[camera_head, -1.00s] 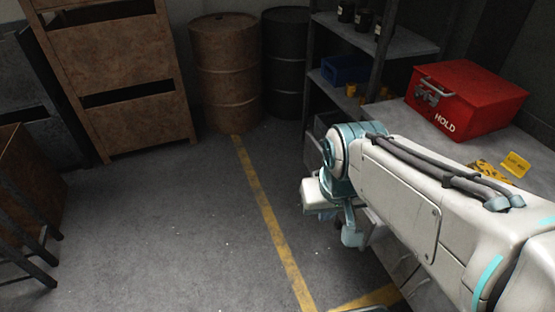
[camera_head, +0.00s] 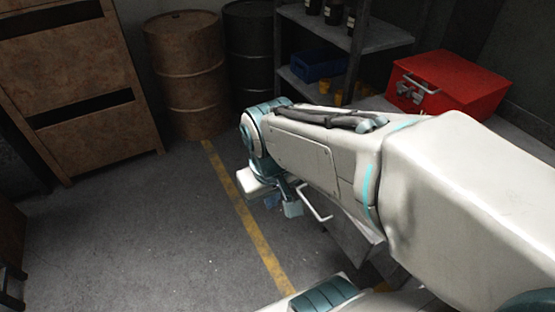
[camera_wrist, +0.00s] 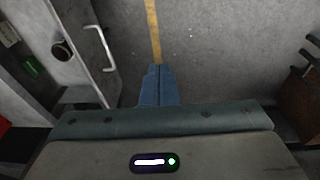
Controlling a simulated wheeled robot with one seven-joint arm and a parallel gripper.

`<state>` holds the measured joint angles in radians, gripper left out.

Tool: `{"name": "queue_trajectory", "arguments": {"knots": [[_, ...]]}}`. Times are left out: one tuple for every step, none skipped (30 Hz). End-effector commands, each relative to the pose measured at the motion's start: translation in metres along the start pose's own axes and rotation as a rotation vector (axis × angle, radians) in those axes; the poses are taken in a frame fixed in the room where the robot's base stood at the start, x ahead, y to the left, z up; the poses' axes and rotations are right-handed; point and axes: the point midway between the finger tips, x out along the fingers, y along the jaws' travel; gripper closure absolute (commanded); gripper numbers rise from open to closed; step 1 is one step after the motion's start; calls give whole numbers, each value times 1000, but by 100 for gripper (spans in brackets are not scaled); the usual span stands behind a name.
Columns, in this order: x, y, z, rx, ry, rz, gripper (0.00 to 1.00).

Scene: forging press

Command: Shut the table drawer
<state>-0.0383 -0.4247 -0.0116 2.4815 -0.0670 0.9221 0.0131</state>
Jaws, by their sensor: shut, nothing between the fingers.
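The table drawer (camera_head: 350,238) stands pulled out below my arm in the head view, with a pale bar handle (camera_head: 317,205) on its front. In the wrist view the drawer front (camera_wrist: 92,60) and its handle (camera_wrist: 100,48) are at the left, and the open drawer shows a round dark item (camera_wrist: 62,50) and a small green item (camera_wrist: 30,67) inside. My gripper (camera_wrist: 157,70) is shut and empty, to the right of the handle and apart from it. In the head view my gripper (camera_head: 291,208) hangs left of the handle. My arm hides most of the table.
A red box (camera_head: 447,82) sits at the right on the table. A metal shelf (camera_head: 385,38) holds dark jars and a blue bin (camera_head: 317,65). Barrels (camera_head: 187,75) and a rusty cabinet (camera_head: 75,85) stand behind. The floor around the yellow line (camera_head: 245,205) is clear.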

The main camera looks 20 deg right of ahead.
Motion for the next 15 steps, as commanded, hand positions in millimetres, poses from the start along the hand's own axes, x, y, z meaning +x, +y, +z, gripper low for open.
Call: {"name": "queue_trajectory", "arguments": {"knots": [[14, 1, 0, -38, -51, 19, 100], [21, 2, -1, -64, -83, 34, 100], [30, 4, -2, -102, -128, 56, 100], [38, 6, -3, -133, -163, 75, 100], [45, 8, -3, -165, -199, 94, 100], [54, 11, -5, -207, -246, 120, 100], [62, 12, -5, -238, -281, 139, 100], [68, 14, -6, -269, -316, 159, 100], [78, 17, -8, -311, -360, 187, 100], [84, 19, -9, -342, -394, 207, 100], [91, 21, -10, -375, -428, 229, 100], [100, 23, -12, -418, -473, 258, 100], [107, 25, -14, -451, -505, 281, 100], [114, 27, -16, -484, -539, 304, 100], [123, 29, -18, -527, -580, 335, 100]]}}
